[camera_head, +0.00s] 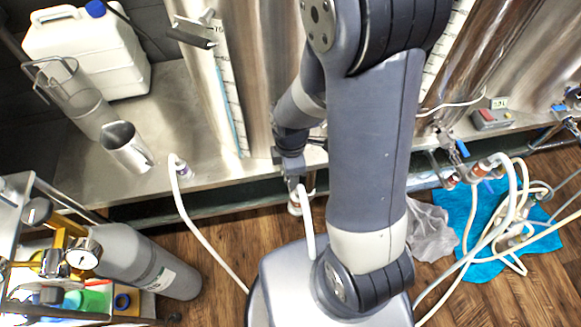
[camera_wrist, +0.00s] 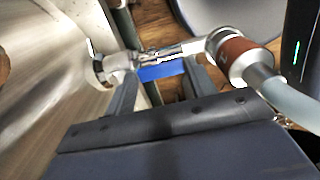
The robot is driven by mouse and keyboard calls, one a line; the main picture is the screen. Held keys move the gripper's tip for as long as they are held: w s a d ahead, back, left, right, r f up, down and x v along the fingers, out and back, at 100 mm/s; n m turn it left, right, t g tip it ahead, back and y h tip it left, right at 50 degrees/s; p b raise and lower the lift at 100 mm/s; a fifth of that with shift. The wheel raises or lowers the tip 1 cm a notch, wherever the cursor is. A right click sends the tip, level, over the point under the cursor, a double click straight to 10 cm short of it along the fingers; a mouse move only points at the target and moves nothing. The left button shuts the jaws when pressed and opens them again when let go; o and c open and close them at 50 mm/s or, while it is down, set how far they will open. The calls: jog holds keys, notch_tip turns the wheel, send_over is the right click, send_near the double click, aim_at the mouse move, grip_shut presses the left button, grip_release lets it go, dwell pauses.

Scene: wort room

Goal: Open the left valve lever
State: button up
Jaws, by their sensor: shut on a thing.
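In the wrist view, a metal valve (camera_wrist: 172,50) runs from the steel tank wall on the left to an elbow with a brown hose coupling (camera_wrist: 237,56) on the right. Its blue lever (camera_wrist: 160,73) lies between the two fingers of my gripper (camera_wrist: 160,80), which is shut on it. In the head view, my gripper (camera_head: 293,167) is low in front of a steel tank (camera_head: 255,60). My arm hides most of this valve and its lever there. A white hose (camera_head: 306,222) hangs just below the gripper.
Another valve with a blue lever (camera_head: 462,148) is at the right. Hoses and a blue cloth (camera_head: 480,235) lie on the wooden floor. A grey gas cylinder (camera_head: 150,260) with a gauge (camera_head: 83,254) stands at lower left.

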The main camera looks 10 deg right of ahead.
jog(key=o, duration=1.4)
jog(key=shift+r, duration=0.1)
notch_tip(320, 180, up, 11)
jog(key=p, duration=0.2)
jog(key=shift+p, duration=0.3)
jog(key=shift+f, duration=0.3)
notch_tip(320, 180, down, 11)
jog(key=b, duration=0.2)
jog(key=shift+r+b, duration=0.2)
jog(key=shift+b, duration=0.15)
